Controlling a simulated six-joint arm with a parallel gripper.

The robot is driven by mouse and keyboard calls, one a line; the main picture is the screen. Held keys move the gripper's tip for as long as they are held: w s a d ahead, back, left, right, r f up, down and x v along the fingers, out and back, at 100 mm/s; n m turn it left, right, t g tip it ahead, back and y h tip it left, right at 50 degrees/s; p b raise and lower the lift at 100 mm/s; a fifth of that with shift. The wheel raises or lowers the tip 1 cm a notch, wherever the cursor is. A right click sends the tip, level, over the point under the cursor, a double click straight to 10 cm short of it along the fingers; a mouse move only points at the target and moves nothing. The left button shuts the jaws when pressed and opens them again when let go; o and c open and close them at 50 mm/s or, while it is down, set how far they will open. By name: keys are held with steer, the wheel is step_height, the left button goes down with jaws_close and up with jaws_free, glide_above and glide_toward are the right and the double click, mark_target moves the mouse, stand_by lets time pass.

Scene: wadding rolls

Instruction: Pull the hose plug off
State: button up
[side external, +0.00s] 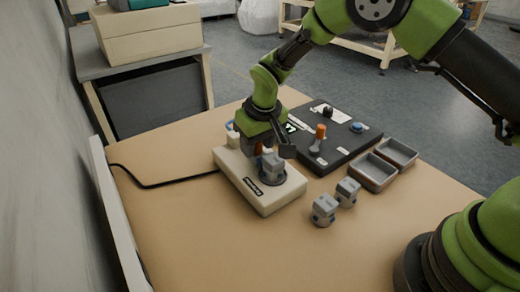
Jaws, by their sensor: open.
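A cream box (254,195) with a dark label lies on the table. A grey plug-like fitting (272,169) stands upright on its top in a dark round seat; I take it for the hose plug. My gripper (268,151) points down over the box, its dark open jaws close to the fitting's upper part. I cannot tell whether they touch it. An orange part (260,148) shows partly behind the jaws. A white and blue fitting (232,132) stands at the box's far left end, partly hidden by my gripper.
A black panel (340,147) with an orange-topped lever (319,137) and blue knob lies behind. A grey two-compartment tray (371,177) is at right. Two loose grey fittings (323,210) (347,192) stand before it. A black cable (165,184) runs left. The front table is clear.

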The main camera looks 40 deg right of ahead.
steer(key=c, duration=0.7)
steer(key=shift+w, duration=2.4)
steer(key=o, duration=0.7)
step_height(320, 180, up, 7)
steer(key=shift+r, duration=0.1)
